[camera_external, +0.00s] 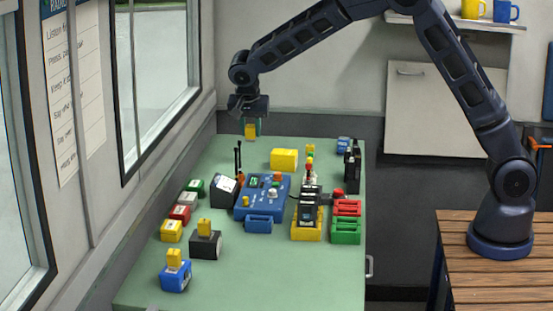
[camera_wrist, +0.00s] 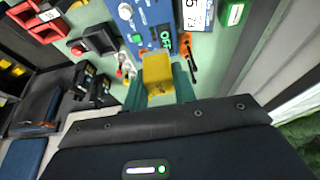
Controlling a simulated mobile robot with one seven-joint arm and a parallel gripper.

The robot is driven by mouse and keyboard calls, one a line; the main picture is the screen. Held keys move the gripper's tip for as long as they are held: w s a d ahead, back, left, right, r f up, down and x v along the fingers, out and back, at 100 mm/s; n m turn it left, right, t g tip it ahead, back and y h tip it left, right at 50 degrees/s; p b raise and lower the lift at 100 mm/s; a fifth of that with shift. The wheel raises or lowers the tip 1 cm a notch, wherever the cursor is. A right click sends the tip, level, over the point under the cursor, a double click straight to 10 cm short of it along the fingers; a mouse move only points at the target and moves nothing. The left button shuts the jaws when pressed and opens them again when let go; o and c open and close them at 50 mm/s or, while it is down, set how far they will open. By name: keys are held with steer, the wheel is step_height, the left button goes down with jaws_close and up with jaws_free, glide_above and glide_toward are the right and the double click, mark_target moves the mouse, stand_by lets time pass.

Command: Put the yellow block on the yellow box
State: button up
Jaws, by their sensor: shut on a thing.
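My gripper (camera_external: 251,124) is above the far left end of the green table. It is shut on a yellow block (camera_external: 251,132). In the wrist view the yellow block (camera_wrist: 157,72) sits between my teal fingers (camera_wrist: 159,88). A yellow box (camera_external: 284,159) stands on the far part of the table, lower and to the right of my gripper in the external view. The block and this box are apart. A smaller yellow box (camera_external: 171,231) stands at the left edge of the table.
A blue console (camera_external: 262,196) stands mid-table, with a dark box (camera_external: 223,190) and thin dark upright (camera_external: 238,158) beside it. A yellow tray (camera_external: 307,232) and red and green trays (camera_external: 346,231) are at right. The window wall (camera_external: 160,60) runs along the left. The near right tabletop is clear.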

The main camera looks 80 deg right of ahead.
steer(key=s+d+r, duration=0.1)
steer(key=d+r, duration=0.1)
steer(key=d, duration=1.4)
steer(key=r, duration=0.2)
glide_above(285, 150)
steer(key=a, duration=0.2)
step_height(285, 150, down, 20)
steer(key=shift+d+r, duration=0.15)
steer(key=o, duration=1)
